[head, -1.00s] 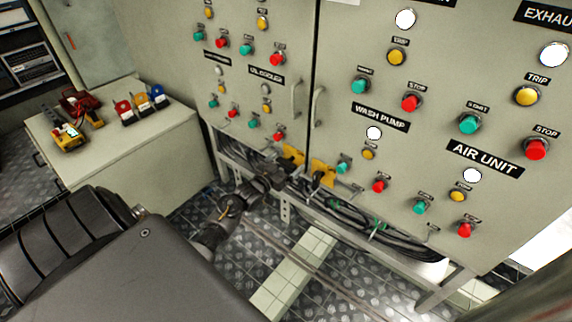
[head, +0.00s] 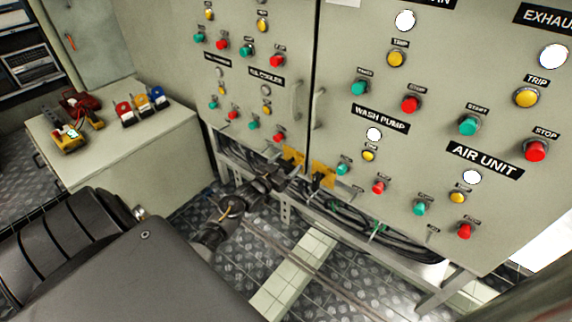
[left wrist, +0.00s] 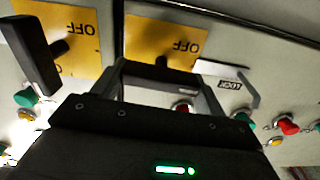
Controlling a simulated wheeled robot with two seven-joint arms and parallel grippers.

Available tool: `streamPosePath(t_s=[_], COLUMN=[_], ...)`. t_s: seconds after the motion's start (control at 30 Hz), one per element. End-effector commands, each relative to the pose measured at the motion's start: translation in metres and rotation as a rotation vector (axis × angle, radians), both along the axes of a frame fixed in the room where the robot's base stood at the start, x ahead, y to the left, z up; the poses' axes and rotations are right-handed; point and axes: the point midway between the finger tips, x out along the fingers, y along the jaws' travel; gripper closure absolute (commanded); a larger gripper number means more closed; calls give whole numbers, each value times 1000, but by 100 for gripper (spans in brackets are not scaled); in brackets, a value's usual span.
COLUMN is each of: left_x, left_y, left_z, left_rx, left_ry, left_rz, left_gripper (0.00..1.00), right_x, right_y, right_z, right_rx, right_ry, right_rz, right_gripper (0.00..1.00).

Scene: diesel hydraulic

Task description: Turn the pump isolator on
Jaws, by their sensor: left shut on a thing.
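Two yellow isolator plates sit side by side at the lower edge of the grey cabinets: a left plate (head: 293,155) and a right plate (head: 321,168). In the left wrist view both plates, (left wrist: 180,35) and (left wrist: 75,25), show upside down with the word OFF. The black handle (left wrist: 35,50) of one stands free at the left there. My left gripper (head: 286,170) is at the left plate in the head view. Which plate is the pump's cannot be read. My right gripper is not in view.
Cabinet doors carry green, red and yellow buttons, with a WASH PUMP label (head: 380,118) above the isolators' right. A door handle (head: 318,108) juts out above. Cables (head: 365,225) run beneath the cabinets. A grey bench (head: 150,150) with lockout tools stands at the left.

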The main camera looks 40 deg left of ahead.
Motion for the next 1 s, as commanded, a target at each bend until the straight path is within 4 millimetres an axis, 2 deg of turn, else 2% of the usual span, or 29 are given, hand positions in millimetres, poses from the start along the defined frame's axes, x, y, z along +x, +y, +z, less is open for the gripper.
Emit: streamPosePath(t_s=[0.37,1.0], left_x=[0,0], left_y=[-2,-5], left_z=[0,-3], left_rx=[282,891], left_ry=[7,21], left_rz=[-3,-3], left_gripper=[50,50], right_x=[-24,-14], right_y=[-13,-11], right_z=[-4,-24], right_rx=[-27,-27], right_ry=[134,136], right_rz=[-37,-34], right_gripper=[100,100])
